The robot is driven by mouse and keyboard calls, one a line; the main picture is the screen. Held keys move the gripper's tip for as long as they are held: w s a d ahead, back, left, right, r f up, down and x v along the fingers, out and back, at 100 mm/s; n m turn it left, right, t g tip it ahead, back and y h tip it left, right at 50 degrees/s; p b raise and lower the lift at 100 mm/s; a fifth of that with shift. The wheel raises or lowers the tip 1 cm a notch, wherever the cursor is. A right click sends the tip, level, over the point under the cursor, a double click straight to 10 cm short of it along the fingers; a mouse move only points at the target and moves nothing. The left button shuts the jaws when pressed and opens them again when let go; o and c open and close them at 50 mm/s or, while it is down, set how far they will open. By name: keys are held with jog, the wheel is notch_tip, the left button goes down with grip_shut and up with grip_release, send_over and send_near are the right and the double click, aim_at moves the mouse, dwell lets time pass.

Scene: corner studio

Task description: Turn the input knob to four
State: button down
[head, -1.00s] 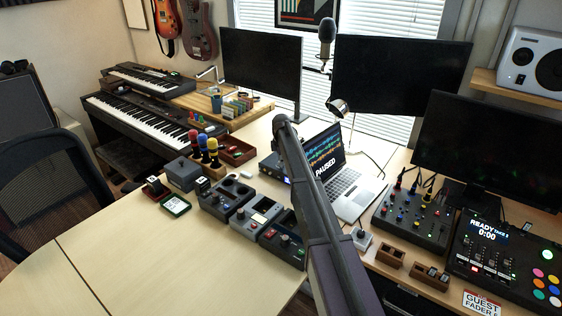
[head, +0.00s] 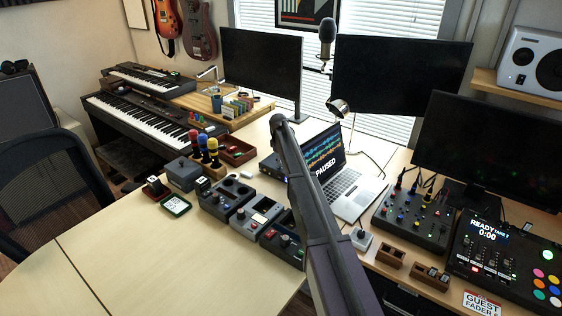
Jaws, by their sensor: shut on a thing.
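My arm crosses the middle of the head view from the lower edge up to its elbow. My gripper is not visible; it is out of sight behind the arm or outside the view. A dark box with a small blue light (head: 269,164) sits on the desk left of my arm, partly covered by it. It looks like an audio interface, but I cannot make out an input knob or its setting. A small grey block with a dark knob (head: 361,238) stands right of my arm; I cannot tell whether it is the input knob.
A laptop (head: 350,197) reading PAUSED stands right of my arm. Several grey control boxes (head: 240,203) stand to its left. A mixer (head: 413,215) and a control panel (head: 500,255) are at the right. The left front of the desk (head: 170,262) is clear.

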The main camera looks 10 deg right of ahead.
jog(key=shift+s+m, duration=0.2)
jog(key=shift+m, duration=0.1)
jog(key=c, duration=0.5)
grip_release()
jog(key=shift+c, duration=0.2)
jog(key=shift+o, duration=0.6)
jog(key=shift+w, duration=0.1)
jog(key=shift+n, duration=0.4)
